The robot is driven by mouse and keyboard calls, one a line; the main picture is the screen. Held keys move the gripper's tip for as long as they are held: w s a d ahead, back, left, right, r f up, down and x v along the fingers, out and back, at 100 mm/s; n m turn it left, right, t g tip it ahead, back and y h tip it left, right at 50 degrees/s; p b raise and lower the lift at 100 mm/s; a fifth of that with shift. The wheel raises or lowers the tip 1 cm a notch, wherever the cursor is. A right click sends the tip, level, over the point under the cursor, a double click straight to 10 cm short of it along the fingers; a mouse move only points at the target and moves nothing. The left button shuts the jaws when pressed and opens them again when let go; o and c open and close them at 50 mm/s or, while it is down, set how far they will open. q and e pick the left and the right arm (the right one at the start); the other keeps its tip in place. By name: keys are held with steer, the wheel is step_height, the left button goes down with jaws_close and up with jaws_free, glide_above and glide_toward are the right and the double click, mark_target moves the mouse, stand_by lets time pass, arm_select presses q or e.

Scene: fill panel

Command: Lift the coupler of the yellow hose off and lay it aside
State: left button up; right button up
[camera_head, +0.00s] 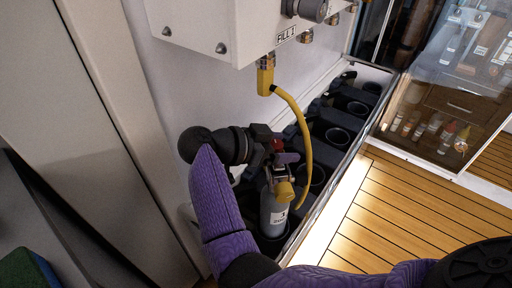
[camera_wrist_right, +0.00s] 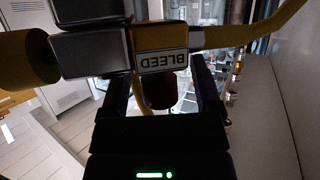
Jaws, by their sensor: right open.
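The yellow hose (camera_head: 306,130) hangs from a yellow fitting under the FILL 1 port and curves down to a grey cylinder (camera_head: 273,214) in the rack. Its coupler (camera_head: 284,191) is at the cylinder's top, with a yellow end facing the camera. In the right wrist view, a metal and yellow block (camera_wrist_right: 160,60) marked BLEED crosses in front of the fingers, with yellow parts either side. My right gripper (camera_head: 272,148) is open at the valve. In its wrist view, the fingers (camera_wrist_right: 163,88) stand either side of a dark reddish knob; contact is unclear. My left gripper is out of view.
The white fill panel (camera_head: 205,25) overhangs the rack. Several empty dark holders (camera_head: 340,135) continue behind the cylinder. A metal rail (camera_head: 335,180) edges the rack beside the wooden floor (camera_head: 400,205). A glass-fronted cabinet (camera_head: 440,95) stands at right.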

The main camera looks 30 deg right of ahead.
steer(key=shift+s+d+f, duration=0.1)
steer(key=shift+d, duration=0.3)
jaws_close()
